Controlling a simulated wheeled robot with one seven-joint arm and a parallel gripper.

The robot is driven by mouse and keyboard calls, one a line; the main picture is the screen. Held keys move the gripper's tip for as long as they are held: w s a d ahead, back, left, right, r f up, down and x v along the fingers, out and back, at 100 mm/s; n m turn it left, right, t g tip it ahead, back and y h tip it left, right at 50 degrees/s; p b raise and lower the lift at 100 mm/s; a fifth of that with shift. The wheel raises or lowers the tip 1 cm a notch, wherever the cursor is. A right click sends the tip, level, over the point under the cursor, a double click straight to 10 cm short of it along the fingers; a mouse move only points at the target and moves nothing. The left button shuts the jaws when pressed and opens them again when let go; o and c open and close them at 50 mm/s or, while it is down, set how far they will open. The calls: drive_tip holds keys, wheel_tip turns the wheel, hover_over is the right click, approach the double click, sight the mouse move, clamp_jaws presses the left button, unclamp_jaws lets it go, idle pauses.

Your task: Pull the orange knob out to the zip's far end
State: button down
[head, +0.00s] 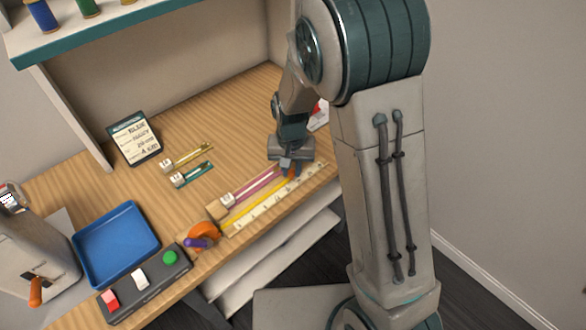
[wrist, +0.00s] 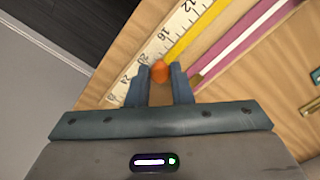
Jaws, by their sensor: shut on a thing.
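The orange knob (wrist: 159,70) sits between the two fingertips of my gripper (wrist: 161,73) in the wrist view, and the fingers are shut on it. In the head view my gripper (head: 290,165) reaches down to the table near its right front edge, and a bit of the orange knob (head: 293,173) shows under it. The yellow zip (wrist: 196,34) runs from the knob up and to the right in the wrist view. In the head view the zip (head: 247,206) runs left and forward from the gripper. What lies under the fingers is hidden.
A ruler (wrist: 181,24) lies along the zip. A pink zip (wrist: 238,44) lies parallel on its other side. Two short zips (head: 190,175) lie farther back. A blue tray (head: 117,243), a button box (head: 145,284) and an orange-purple object (head: 203,235) are at left.

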sight(291, 171)
drive_tip(key=shift+w, duration=0.1)
drive_tip(key=c, duration=1.3)
unclamp_jaws()
wheel_tip(291, 171, up, 14)
drive_tip(key=shift+p, duration=0.3)
